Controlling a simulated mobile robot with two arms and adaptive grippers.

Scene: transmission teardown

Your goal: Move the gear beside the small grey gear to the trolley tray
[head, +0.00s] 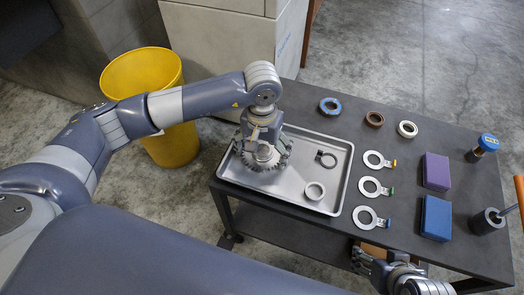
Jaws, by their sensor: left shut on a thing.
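My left gripper (263,147) points down over the left part of the grey trolley tray (335,205). It is shut on a dark grey toothed gear (262,160), whose teeth show between the fingers. I cannot tell whether the gear touches the tray floor. A small grey gear cannot be made out for certain. My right gripper (362,262) is at the bottom edge by the trolley's front side, partly out of view; its jaw opening is unclear.
A yellow bin (140,75) stands behind my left arm.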

